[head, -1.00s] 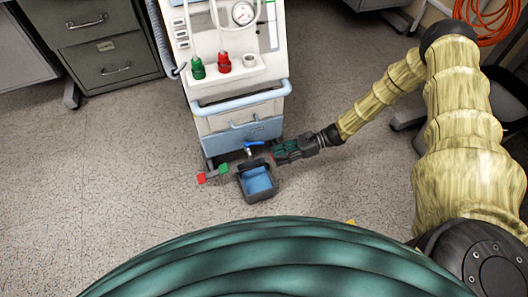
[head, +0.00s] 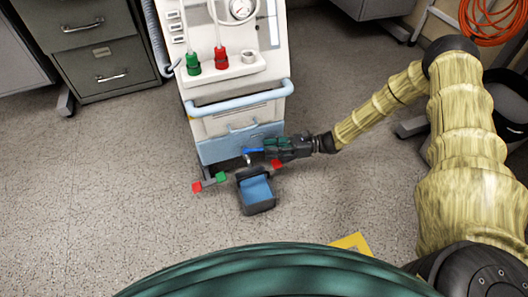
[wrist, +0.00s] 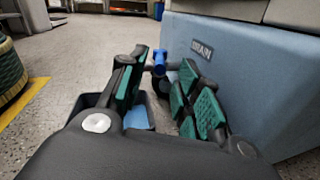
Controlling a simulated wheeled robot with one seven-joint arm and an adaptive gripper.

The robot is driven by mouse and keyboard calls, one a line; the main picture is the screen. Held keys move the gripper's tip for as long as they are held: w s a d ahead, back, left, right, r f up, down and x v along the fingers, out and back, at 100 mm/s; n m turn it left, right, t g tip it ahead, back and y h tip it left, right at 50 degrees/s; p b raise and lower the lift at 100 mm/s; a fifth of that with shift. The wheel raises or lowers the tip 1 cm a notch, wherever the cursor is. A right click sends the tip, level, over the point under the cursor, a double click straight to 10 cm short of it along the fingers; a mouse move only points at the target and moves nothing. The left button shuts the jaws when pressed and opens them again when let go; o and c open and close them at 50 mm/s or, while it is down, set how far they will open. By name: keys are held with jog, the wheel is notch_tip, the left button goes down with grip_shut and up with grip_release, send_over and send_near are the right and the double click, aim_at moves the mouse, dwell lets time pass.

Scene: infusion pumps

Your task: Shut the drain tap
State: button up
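The drain tap has a blue lever (head: 253,151) low on the front of a white and light-blue machine (head: 240,142). In the head view the lever lies roughly sideways. In the wrist view the blue tap (wrist: 159,60) is ahead, in the gap between my fingers. My gripper (head: 264,147) is just right of the tap, close to the machine's lower front. Its green-padded fingers (wrist: 158,82) are apart with nothing clamped between them. I cannot tell whether a finger touches the lever. A panel marked "DRAIN" (wrist: 202,50) is right of the gripper.
A dark bin (head: 256,208) with blue inside stands below the tap. A filing cabinet (head: 100,65) stands back left. The floor in front is open.

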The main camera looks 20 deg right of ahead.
aim_at(263, 149)
jog(key=shift+w+a+b, duration=0.15)
jog(key=shift+a+b, duration=0.1)
jog(key=shift+a, duration=0.5)
jog(key=shift+w+a+b, duration=0.15)
jog(key=shift+a+b, duration=0.05)
jog(key=shift+a, duration=0.55)
grip_shut()
